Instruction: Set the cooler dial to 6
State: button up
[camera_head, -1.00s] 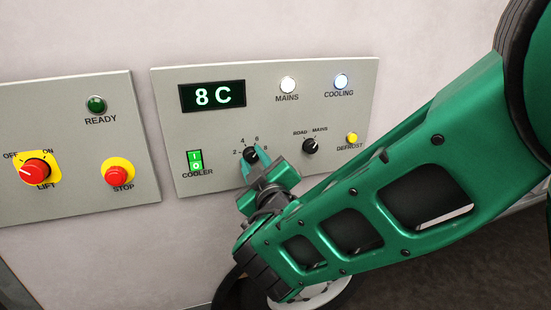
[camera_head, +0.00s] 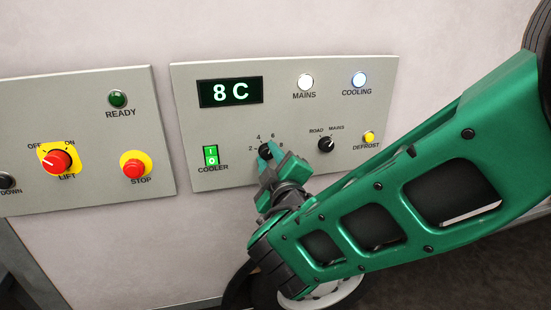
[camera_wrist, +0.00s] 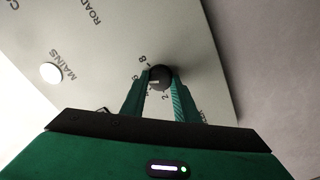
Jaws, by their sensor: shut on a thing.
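The cooler dial (camera_head: 265,151) is a small black knob on the grey control panel, with the numbers 2, 4, 6 and 8 around it. My gripper (camera_head: 268,155) has its green fingers on either side of the knob and is shut on it. In the wrist view the dial (camera_wrist: 159,76) sits between the fingertips. A pale pointer mark shows on its face, towards the 6 side, but its exact setting is hard to read. The display (camera_head: 230,92) above reads 8 C.
The green cooler switch (camera_head: 210,156) is just left of the dial. The road/mains knob (camera_head: 326,145) and yellow defrost button (camera_head: 369,138) are to the right. The mains (camera_head: 306,82) and cooling (camera_head: 358,79) lamps are lit. A second panel holds the red stop button (camera_head: 133,168).

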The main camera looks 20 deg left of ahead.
jog(key=o, duration=1)
jog(key=shift+w+d+r, duration=0.15)
jog(key=shift+w+d, duration=0.15)
jog(key=shift+c, duration=0.2)
jog(key=shift+o, duration=0.5)
jog(key=shift+s+a, duration=0.15)
jog(key=v, duration=1)
jog(key=shift+s, duration=0.25)
jog(key=shift+d, duration=0.25)
